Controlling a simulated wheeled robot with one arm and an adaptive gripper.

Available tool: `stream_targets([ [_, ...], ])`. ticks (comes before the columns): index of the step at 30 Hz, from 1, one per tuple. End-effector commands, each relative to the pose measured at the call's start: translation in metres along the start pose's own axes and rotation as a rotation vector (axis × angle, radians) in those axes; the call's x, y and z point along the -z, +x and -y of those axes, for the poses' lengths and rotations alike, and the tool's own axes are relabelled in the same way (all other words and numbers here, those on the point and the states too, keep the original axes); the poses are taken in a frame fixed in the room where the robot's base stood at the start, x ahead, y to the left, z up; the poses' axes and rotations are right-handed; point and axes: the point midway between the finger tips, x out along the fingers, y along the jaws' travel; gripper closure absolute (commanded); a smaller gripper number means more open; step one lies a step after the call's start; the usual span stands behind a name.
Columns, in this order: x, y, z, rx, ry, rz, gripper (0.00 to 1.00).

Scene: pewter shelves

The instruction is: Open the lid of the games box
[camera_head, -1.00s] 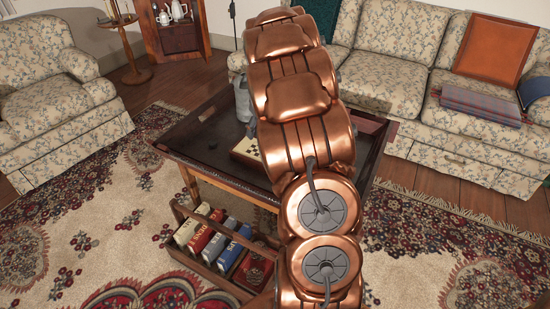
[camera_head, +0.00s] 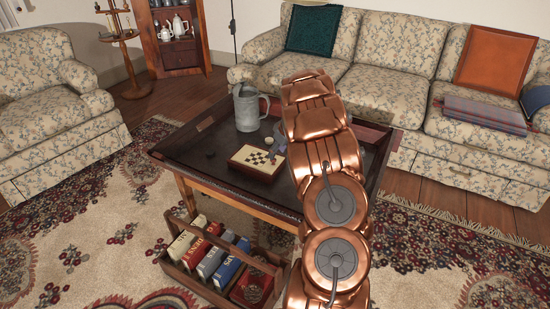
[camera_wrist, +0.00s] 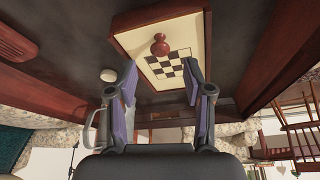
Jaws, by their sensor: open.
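The games box (camera_head: 240,160) is a flat brown box with a cream top and a black-and-white checkerboard. It sits on the dark tray-like table, and its lid looks shut. In the wrist view, the box (camera_wrist: 128,37) shows beyond my fingers with a reddish-brown knob-like piece (camera_wrist: 160,45) on its top. My gripper (camera_wrist: 162,76) is open and empty, its two fingers spread in front of the checkerboard, apparently apart from the box. In the head view, my copper arm hides most of the gripper, just right of the box.
The table (camera_head: 190,150) has a raised rim. A grey watering can (camera_head: 247,108) stands behind the box. A wooden carrier with several books (camera_head: 225,258) is on the rug in front. A floral sofa (camera_head: 375,92) is behind, an armchair (camera_head: 45,95) at left.

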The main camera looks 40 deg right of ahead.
Motion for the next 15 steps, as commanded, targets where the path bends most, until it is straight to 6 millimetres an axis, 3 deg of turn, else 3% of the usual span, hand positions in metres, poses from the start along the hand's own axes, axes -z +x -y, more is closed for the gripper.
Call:
stream_targets([
  [6, 0.0, 0.031, 0.0, 0.0, -0.001, -0.001, 0.49],
  [15, 0.001, 0.038, 0.0, -0.001, 0.001, -0.002, 0.49],
])
